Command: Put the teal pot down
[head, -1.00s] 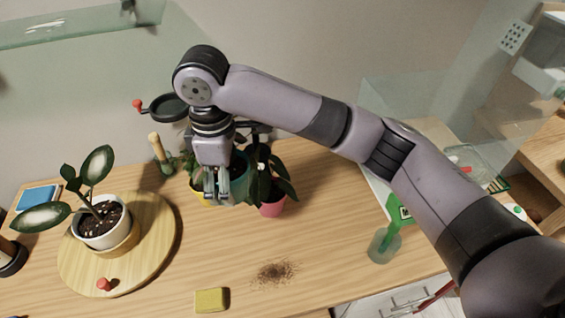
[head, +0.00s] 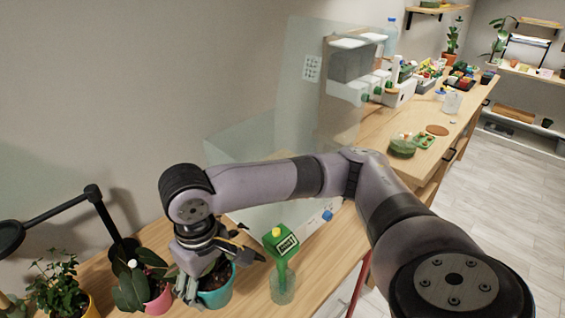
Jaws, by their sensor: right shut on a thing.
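The teal pot (head: 217,293) is at the lower middle of the head view, with dark soil and a dark-leaved plant in it. My right gripper (head: 187,294) is shut on its left side, reaching down from above. The pot looks upright. The gripper and wrist hide part of its rim and plant. I cannot tell whether its base touches the wooden table (head: 325,255). My left gripper is not in view.
A black lamp (head: 60,212) and a clear panel (head: 300,120) are behind.

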